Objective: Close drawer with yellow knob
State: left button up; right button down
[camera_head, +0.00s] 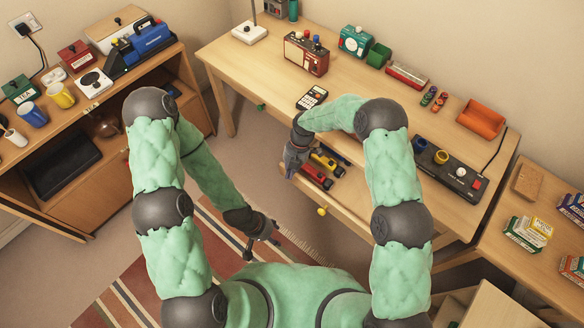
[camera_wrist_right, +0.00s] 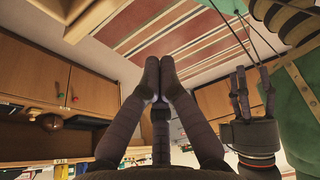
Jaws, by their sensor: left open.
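The yellow knob (camera_head: 322,211) is on the front of a drawer (camera_head: 345,222) that stands pulled out from the long desk. Inside it lie a red item (camera_head: 317,177), a yellow item (camera_head: 325,163) and a dark item. My right arm hides part of the drawer. My right gripper (camera_head: 292,160) is at the drawer's left end in the head view; contact cannot be told. In the right wrist view its fingers (camera_wrist_right: 158,70) come together with nothing seen between them. My left gripper (camera_head: 263,240) is open and empty, lower left of the knob, over the floor.
The desk top (camera_head: 262,70) carries a calculator (camera_head: 312,97), a red radio (camera_head: 306,54), an orange tray (camera_head: 481,119) and a black control panel (camera_head: 450,168). A green knob (camera_head: 261,107) shows at the desk's front edge. A low cabinet stands at left; the carpet between is clear.

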notch_tip(320, 180, down, 6)
jog(key=w+d+b, duration=0.1)
jog(key=shift+w+f, duration=0.25)
jog(key=shift+w, duration=0.05)
jog(key=shift+d, duration=0.1)
dwell(0.4)
